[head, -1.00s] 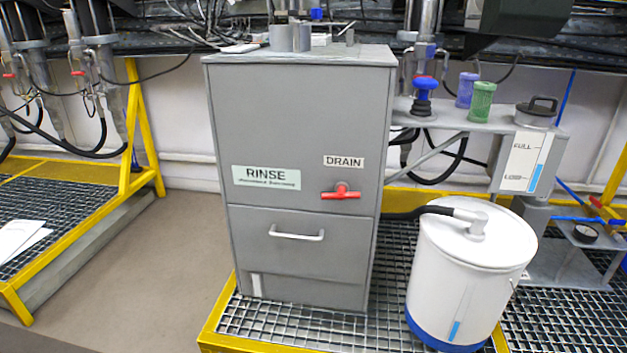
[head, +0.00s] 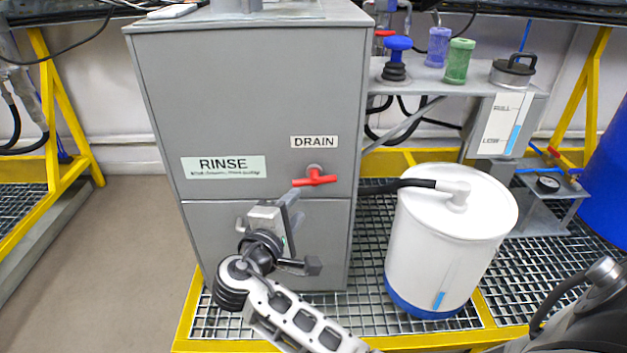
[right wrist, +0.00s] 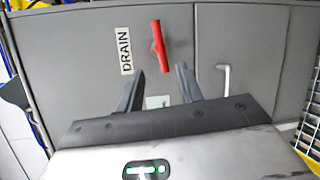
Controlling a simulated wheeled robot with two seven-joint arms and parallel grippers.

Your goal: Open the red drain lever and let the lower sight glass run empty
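The red drain lever (head: 315,179) lies across the front of the grey cabinet (head: 260,110), under the DRAIN label (head: 314,142). My right gripper (head: 292,208) is in front of the cabinet, just below and left of the lever. In the right wrist view its two fingers (right wrist: 160,78) are apart and empty; the red lever (right wrist: 159,45) is just beyond the tips, in line with the gap. A narrow sight strip on the white drum (head: 450,235) shows blue (head: 439,300) at its bottom. A gauge (head: 505,125) above also shows blue. My left gripper is not in view.
A black hose with a white elbow (head: 455,193) runs from the cabinet side to the drum lid. A shelf (head: 440,88) holds a blue knob, purple and green jars. The yellow-edged grating (head: 250,318) lies below; grey floor is clear at left.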

